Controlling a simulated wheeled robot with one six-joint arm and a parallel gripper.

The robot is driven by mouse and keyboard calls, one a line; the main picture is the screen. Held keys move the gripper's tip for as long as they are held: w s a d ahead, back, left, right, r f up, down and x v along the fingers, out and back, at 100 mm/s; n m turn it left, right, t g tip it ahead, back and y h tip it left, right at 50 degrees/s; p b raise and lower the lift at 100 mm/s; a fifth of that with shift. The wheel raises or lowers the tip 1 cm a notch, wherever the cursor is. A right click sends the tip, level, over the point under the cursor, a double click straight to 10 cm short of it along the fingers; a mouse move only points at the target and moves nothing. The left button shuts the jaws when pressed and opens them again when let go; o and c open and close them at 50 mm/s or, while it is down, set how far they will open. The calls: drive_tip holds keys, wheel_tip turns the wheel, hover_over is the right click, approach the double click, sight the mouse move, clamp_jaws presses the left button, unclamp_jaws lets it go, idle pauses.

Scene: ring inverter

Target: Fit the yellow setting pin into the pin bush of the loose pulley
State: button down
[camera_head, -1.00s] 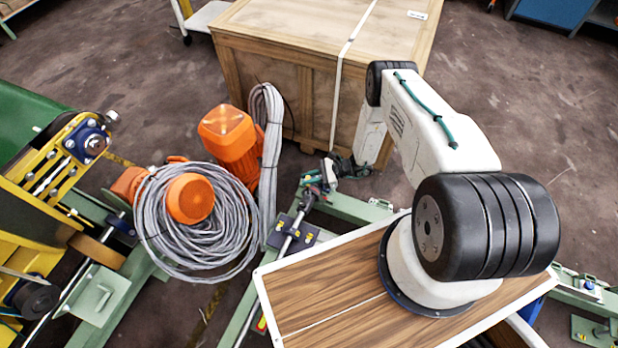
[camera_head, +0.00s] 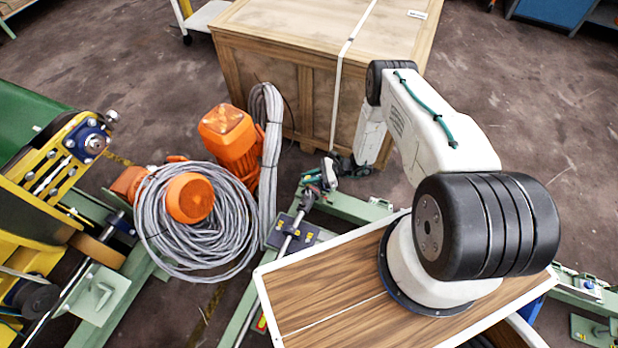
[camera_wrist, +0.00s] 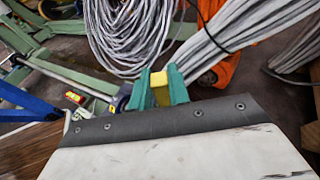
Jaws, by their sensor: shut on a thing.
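My gripper (camera_head: 326,176) is at the end of my arm, low in front of the wooden crate and close to the end of a metal shaft. In the wrist view its two green fingers (camera_wrist: 159,90) are shut on the yellow setting pin (camera_wrist: 160,88). Only a yellow block-like end of the pin shows between them; the rest is hidden. I cannot clearly make out the loose pulley or its pin bush in either view, so I cannot tell whether the pin touches it.
A grey cable coil (camera_head: 165,240) hangs around an orange motor (camera_head: 190,198), left of my gripper. Another orange motor (camera_head: 230,140) stands behind. The metal shaft (camera_head: 288,240) runs over a green frame (camera_head: 360,207). The wooden crate (camera_head: 270,90) stands close behind my gripper.

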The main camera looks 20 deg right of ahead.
sight(309, 191)
drive_tip(key=shift+f, duration=0.1)
drive_tip(key=shift+f, duration=0.3)
drive_tip(key=shift+f, duration=3.05)
drive_tip(key=c, duration=1.3)
unclamp_jaws()
drive_tip(key=shift+o, duration=0.2)
drive_tip(key=v, duration=0.7)
drive_tip(key=shift+d+r, duration=0.15)
drive_tip(key=shift+d, duration=0.2)
drive_tip(key=shift+s, duration=0.15)
